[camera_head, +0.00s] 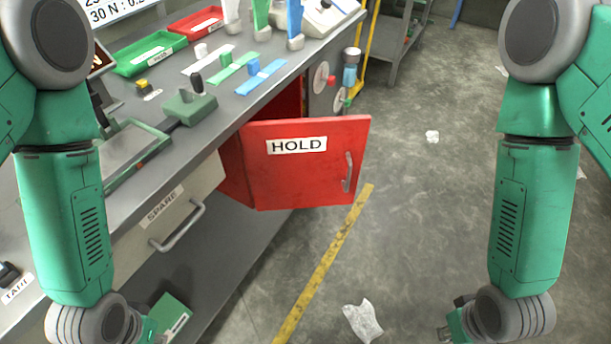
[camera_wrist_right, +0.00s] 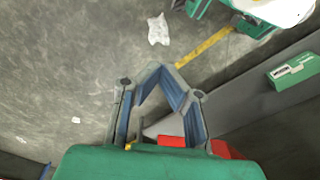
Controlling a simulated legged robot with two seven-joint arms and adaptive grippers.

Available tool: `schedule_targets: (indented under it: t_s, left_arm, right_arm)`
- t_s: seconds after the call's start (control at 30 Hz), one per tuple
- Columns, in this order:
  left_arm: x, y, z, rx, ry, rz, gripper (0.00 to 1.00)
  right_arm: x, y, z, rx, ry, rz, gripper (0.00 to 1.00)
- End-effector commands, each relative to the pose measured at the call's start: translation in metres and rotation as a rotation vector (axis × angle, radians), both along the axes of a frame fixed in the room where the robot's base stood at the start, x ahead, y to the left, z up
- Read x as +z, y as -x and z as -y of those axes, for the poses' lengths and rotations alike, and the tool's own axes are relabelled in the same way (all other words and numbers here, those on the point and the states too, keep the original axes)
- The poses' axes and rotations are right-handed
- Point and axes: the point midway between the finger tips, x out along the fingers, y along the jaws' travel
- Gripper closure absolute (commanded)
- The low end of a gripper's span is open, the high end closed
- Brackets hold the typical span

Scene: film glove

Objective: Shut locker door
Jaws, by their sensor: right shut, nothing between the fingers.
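The red locker door (camera_head: 300,185), labelled HOLD, stands open from the front of the workbench in the head view. Its grey bar handle (camera_head: 347,172) is near its right edge. Part of the red locker opening (camera_head: 290,103) shows behind the door's top edge. In the right wrist view my right gripper (camera_wrist_right: 155,68) is shut and empty, its fingertips meeting over the floor. Red parts (camera_wrist_right: 171,141) show beyond the finger bases there. In the head view the right hand is mostly cut off at the bottom, right of the door and apart from it.
The grey bench (camera_head: 222,103) carries trays and coloured fixtures. A SPARE drawer (camera_head: 170,215) with a bar handle is left of the door. A yellow floor strip (camera_head: 325,262) runs below the door. Crumpled litter (camera_head: 362,321) lies on the floor. The floor right of the door is mostly clear.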

Motion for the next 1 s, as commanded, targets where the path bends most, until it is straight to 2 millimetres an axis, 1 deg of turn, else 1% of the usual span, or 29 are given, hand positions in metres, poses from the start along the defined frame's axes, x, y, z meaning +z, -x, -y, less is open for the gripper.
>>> schedule_targets:
  t_s: [0.07,0.13,0.17,0.2,0.27,0.3,0.37,0.4,0.5,0.6,0.73,0.87,1.0]
  left_arm:
    - [-0.006,0.0,0.0,0.0,0.0,0.0,1.0]
    - [-0.015,0.0,0.0,0.0,0.0,0.0,1.0]
    - [-0.021,0.0,0.0,0.0,0.0,0.0,1.0]
    - [-0.028,0.0,0.0,0.0,0.0,0.0,1.0]
    - [-0.04,0.0,0.0,0.0,0.0,0.0,1.0]
    - [-0.047,0.0,0.0,0.0,0.0,0.0,1.0]
    - [-0.057,0.0,0.0,0.0,0.0,0.0,1.0]
    - [-0.063,0.0,0.0,0.0,0.0,0.0,1.0]
    - [-0.075,0.0,0.0,0.0,0.0,0.0,1.0]
    - [-0.081,0.0,0.0,0.0,0.0,0.0,1.0]
    - [-0.083,0.0,0.0,0.0,0.0,0.001,1.0]
    - [-0.084,0.0,0.0,0.0,0.0,0.001,1.0]
    - [-0.088,0.0,0.0,0.0,0.0,0.001,1.0]
  right_arm:
    - [-0.008,-0.013,-0.008,-0.051,-0.024,0.051,1.0]
    - [-0.02,-0.042,-0.023,-0.159,-0.075,0.148,1.0]
    - [-0.025,-0.059,-0.032,-0.223,-0.109,0.204,1.0]
    - [-0.03,-0.084,-0.044,-0.324,-0.167,0.284,1.0]
    - [-0.033,-0.126,-0.063,-0.492,-0.278,0.413,1.0]
    - [-0.032,-0.153,-0.074,-0.607,-0.363,0.494,1.0]
    - [-0.025,-0.19,-0.089,-0.772,-0.502,0.602,1.0]
    - [-0.018,-0.212,-0.096,-0.873,-0.597,0.665,1.0]
    - [0.003,-0.253,-0.107,-1.078,-0.816,0.782,1.0]
    - [0.021,-0.276,-0.11,-1.209,-0.977,0.848,1.0]
    - [0.032,-0.29,-0.111,-1.274,-1.068,0.88,1.0]
    - [0.03,-0.302,-0.112,-1.278,-1.076,0.883,1.0]
    - [0.022,-0.327,-0.114,-1.275,-1.075,0.884,1.0]
